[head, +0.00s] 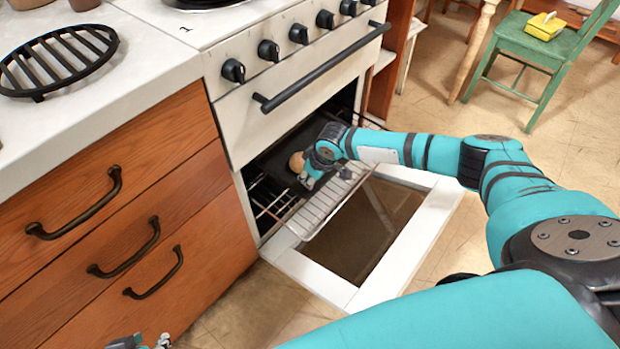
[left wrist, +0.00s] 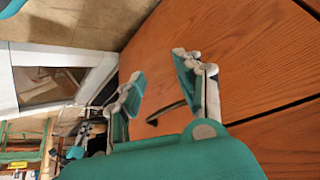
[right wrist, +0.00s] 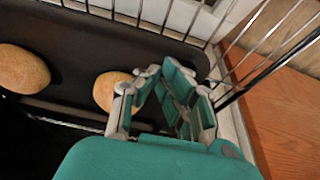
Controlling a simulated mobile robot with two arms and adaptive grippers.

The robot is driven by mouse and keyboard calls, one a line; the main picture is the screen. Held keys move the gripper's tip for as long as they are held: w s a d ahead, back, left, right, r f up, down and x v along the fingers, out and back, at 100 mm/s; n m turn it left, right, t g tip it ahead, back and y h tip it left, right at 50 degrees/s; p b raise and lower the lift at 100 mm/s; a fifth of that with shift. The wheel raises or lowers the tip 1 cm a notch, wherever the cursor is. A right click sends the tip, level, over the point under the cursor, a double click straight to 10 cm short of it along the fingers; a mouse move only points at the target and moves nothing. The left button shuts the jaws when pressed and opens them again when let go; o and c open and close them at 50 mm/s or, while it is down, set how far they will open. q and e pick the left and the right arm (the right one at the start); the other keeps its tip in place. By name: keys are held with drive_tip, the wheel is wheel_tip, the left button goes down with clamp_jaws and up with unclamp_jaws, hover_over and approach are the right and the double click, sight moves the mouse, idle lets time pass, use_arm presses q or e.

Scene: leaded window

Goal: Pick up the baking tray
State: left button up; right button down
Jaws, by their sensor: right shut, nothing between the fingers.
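The dark baking tray (head: 284,150) lies inside the open oven on a wire rack, partly hidden by my right gripper and the oven front. In the right wrist view the tray (right wrist: 95,48) carries two round buns, one bun (right wrist: 22,70) at the left and another bun (right wrist: 112,88) partly behind a finger. My right gripper (head: 308,181) is at the oven mouth, by the tray's near end. Its fingers (right wrist: 160,72) are shut and empty; contact with the tray cannot be told. My left gripper (left wrist: 158,70) is open and empty beside the wooden drawers.
The oven door (head: 375,235) is folded down, with the wire rack (head: 335,203) reaching out above it. The oven handle (head: 320,68) and knobs are above the opening. Wooden drawers (head: 110,215) stand at left. A green chair (head: 545,50) stands far right on open floor.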

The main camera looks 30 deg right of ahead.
sight(317, 189)
use_arm(q)
drive_tip(key=shift+r, duration=0.1)
use_arm(e)
drive_tip(key=shift+s+r, duration=0.1)
